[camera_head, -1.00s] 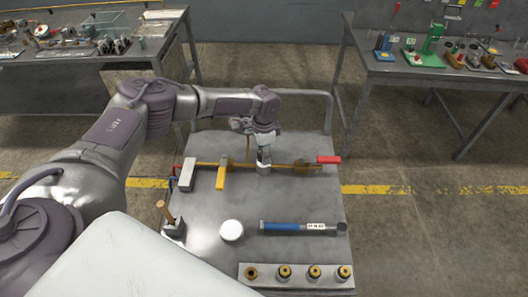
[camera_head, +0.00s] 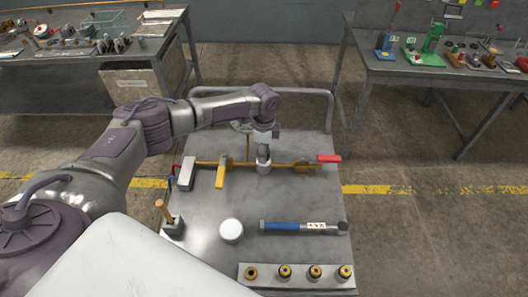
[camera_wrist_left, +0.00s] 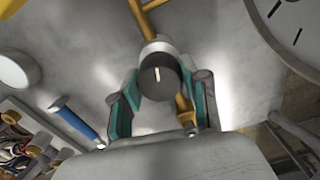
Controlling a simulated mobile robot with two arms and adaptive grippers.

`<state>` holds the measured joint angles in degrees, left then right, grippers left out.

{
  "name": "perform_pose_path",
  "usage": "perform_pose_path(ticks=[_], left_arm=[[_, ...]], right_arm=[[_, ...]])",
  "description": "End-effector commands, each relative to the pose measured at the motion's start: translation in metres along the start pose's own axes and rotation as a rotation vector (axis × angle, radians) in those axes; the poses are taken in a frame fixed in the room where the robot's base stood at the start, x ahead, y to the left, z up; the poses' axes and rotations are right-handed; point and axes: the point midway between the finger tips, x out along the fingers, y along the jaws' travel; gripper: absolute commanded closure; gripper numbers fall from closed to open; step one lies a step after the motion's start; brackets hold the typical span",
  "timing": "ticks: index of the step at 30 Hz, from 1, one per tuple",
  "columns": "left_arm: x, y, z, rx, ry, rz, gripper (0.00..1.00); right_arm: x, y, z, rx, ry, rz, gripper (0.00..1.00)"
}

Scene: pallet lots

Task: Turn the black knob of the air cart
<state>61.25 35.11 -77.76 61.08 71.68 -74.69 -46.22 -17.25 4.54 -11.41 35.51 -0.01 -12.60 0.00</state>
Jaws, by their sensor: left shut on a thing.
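The air cart (camera_head: 200,215) has a grey metal top with a brass pipe line along its far part. The black knob (camera_wrist_left: 158,76), with a white mark on its face, sits on a pale round body in the pipe line. That body (camera_head: 264,167) shows in the head view under my wrist. My left gripper (camera_wrist_left: 160,82) is shut on the knob, one teal finger on each side. In the head view my left gripper (camera_head: 264,153) comes down from above and hides most of the knob. My right gripper is not in view.
A yellow lever (camera_head: 221,173) and a red handle (camera_head: 328,159) flank the knob. A blue-handled tool (camera_head: 290,226), a white round piece (camera_head: 231,231) and a strip of brass fittings (camera_head: 298,278) lie nearer. Loaded benches stand behind left and right (camera_head: 430,75).

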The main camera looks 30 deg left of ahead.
Motion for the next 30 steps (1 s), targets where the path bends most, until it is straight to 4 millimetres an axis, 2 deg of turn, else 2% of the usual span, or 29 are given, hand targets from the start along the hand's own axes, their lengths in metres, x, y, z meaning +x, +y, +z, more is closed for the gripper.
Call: perform_pose_path(ticks=[15, 30], left_arm=[[0.0003, 0.0002, 0.0003, 0.431, 0.000, 0.000, 0.90], [-0.0001, 0.0005, 0.0002, 0.590, -0.001, 0.000, 0.90]], right_arm=[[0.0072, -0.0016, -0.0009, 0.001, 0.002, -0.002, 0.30], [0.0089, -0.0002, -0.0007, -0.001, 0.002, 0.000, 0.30]])
